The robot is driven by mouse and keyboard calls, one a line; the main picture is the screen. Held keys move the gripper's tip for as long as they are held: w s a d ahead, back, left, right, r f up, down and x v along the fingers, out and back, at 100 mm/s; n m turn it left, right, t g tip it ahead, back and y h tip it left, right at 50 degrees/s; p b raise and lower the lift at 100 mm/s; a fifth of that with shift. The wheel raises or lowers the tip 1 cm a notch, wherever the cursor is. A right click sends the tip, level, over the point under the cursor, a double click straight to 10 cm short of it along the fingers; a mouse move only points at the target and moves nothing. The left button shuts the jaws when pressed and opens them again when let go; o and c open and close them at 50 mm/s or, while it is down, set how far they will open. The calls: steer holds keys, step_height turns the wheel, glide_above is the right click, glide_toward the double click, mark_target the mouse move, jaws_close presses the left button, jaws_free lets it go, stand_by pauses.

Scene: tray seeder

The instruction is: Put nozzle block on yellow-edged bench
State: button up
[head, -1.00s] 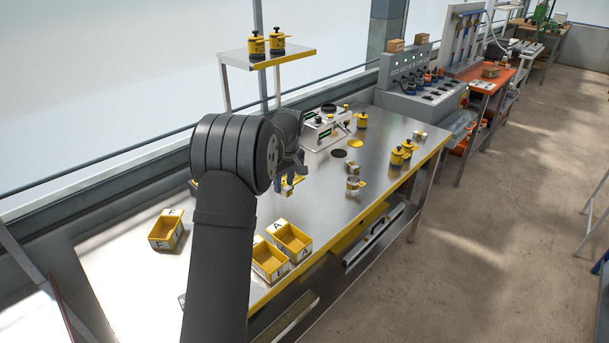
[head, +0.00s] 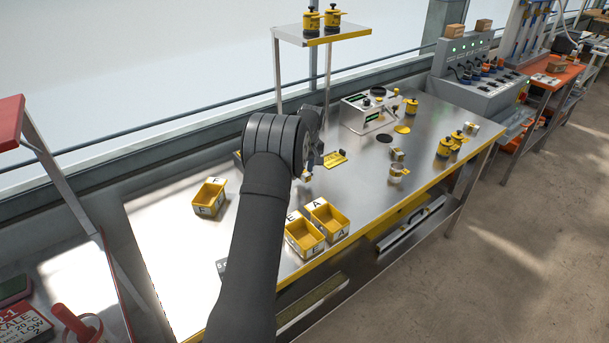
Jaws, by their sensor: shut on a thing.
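The yellow-edged bench (head: 400,205) is the long steel table under my arm, with a yellow strip along its front edge. My gripper (head: 309,171) is over the bench, left of a flat yellow plate (head: 335,160). It is shut on a small piece that I take to be the nozzle block. My own wrist hides most of it, so its shape and its height above the bench cannot be told.
Yellow lettered bins (head: 305,238) stand at the front, another bin (head: 209,197) at the left. A raised shelf (head: 325,35) stands behind.

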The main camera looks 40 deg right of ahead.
mark_target(308, 173)
steer(key=shift+f, duration=1.4)
steer(key=shift+f, duration=0.1)
steer(key=o, duration=1)
steer(key=shift+o, duration=0.2)
step_height(308, 173, up, 12)
steer(key=s, duration=0.2)
steer(key=shift+w, duration=0.1)
